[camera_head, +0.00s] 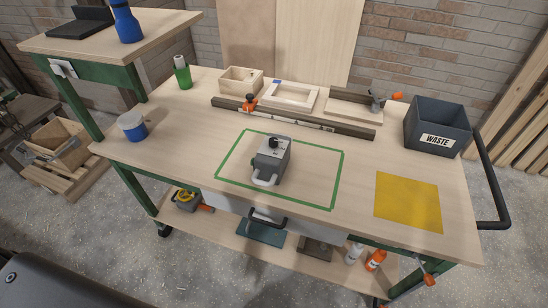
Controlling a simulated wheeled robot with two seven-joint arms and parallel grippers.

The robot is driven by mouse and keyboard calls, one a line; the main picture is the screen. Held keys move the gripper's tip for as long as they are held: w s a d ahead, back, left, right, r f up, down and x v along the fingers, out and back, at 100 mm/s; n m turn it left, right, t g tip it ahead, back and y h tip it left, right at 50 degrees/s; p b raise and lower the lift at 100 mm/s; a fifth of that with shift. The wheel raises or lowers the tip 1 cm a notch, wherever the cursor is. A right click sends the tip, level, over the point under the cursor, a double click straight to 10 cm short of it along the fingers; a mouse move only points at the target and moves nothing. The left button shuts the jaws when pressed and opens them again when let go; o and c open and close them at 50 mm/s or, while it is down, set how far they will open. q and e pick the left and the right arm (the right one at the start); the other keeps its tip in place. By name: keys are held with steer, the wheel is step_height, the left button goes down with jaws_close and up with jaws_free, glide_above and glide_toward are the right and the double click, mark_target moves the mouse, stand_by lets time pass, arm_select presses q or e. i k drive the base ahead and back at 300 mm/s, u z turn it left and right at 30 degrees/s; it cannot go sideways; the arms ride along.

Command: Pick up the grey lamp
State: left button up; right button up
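A grey boxy device with a black knob on top and a light grey loop at its front, which looks like the grey lamp (272,163), stands on the wooden workbench (180,135). It is inside a green outlined rectangle (338,178), near the middle of the bench top. Nothing touches it or covers it. Neither of my grippers is in view.
Behind the lamp are a clamped rail (340,129), a wooden box (240,80) and a frame (290,96). A WASTE bin (437,125) and yellow mat (408,202) are right. A blue-white tub (132,126) and green bottle (183,73) are left. Bench around the lamp is clear.

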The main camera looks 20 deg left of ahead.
mark_target(269, 164)
steer(key=u, duration=1.8)
steer(key=k, duration=0.95)
steer(key=z, duration=1.95)
steer(key=i, duration=0.5)
